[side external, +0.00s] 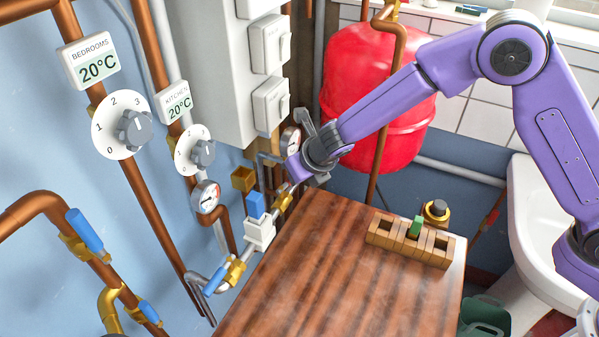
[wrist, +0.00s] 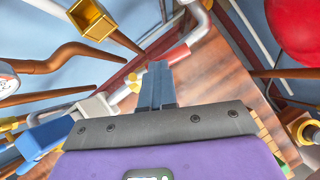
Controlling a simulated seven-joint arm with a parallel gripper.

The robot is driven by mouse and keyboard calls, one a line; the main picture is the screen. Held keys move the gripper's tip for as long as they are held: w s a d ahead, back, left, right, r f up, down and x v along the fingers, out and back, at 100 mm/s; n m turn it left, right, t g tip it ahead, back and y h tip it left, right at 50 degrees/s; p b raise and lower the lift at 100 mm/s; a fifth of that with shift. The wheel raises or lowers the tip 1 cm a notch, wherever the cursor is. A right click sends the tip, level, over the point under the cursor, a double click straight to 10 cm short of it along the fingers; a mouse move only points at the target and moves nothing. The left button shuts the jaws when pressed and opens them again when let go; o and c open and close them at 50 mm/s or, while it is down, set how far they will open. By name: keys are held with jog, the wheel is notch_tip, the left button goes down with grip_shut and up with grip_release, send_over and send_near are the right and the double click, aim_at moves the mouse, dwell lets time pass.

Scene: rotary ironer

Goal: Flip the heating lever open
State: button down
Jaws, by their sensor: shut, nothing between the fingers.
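Several blue levers sit on the pipework, and I cannot tell by a label which is the heating lever. One blue lever (side external: 255,204) stands upright on a white valve body (side external: 260,233) beside the table. A blue lever (wrist: 45,134) on a white body also shows at the left of the wrist view. Others are at the lower pipe (side external: 215,281) and on the left copper pipes (side external: 85,231) (side external: 148,312). My gripper (side external: 294,170) is up and right of the upright lever, apart from it. Its fingers (wrist: 155,78) are together and empty in the wrist view.
A wooden table (side external: 330,270) with a slotted wooden block (side external: 408,240) stands right of the valves. A brass square funnel (side external: 243,179) and gauge (side external: 206,196) are close to the upright lever. A red tank (side external: 365,75) and white boiler (side external: 210,60) stand behind.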

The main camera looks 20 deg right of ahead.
jog(key=shift+s+a, duration=0.15)
jog(key=w+d+v, duration=0.1)
jog(key=d+v, duration=0.1)
jog(key=v, duration=1.1)
jog(key=shift+d+r, duration=0.35)
jog(key=shift+r, duration=0.15)
jog(key=s+d+m+g, duration=0.3)
jog(key=s+d+m, duration=0.9)
jog(key=s, duration=0.3)
jog(key=s+d+m+g+h, duration=0.1)
jog(key=s+d+m+g, duration=0.2)
jog(key=s+d+m, duration=1)
jog(key=shift+s+d+f+m+h, duration=0.2)
jog(key=shift+s+m+h, duration=0.1)
jog(key=shift+s+m, duration=0.75)
